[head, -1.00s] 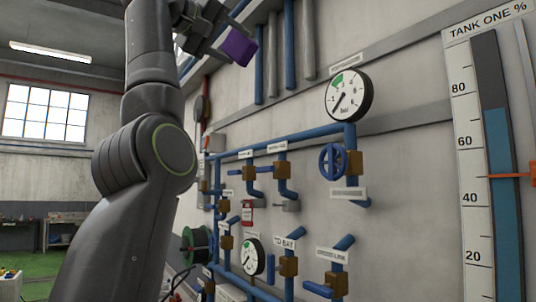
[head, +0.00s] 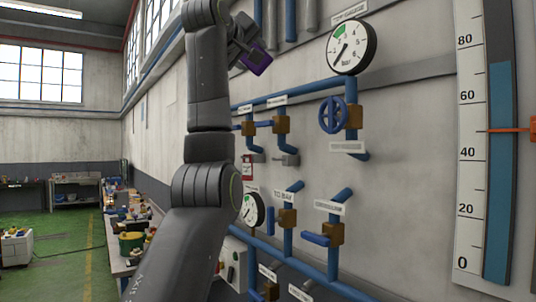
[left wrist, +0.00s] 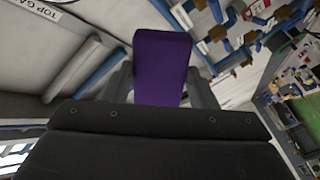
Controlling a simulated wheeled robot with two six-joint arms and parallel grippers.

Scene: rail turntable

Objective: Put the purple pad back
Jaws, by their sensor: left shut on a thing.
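The purple pad (head: 258,62) is held in my left gripper (head: 246,48), high up in front of the wall with the pipes. In the left wrist view the purple pad (left wrist: 161,66) stands out between the two fingers of my left gripper (left wrist: 162,85), which are shut on it. In the head view my arm hides part of the gripper and of the wall behind it. My right gripper is in neither view. The place where the pad belongs cannot be made out.
Blue pipes with valves, a pressure gauge (head: 352,46) and a tank level scale (head: 468,150) are on the wall at right. A long bench (head: 112,232) with many items runs along the wall at left. Green floor (head: 70,240) lies open beyond.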

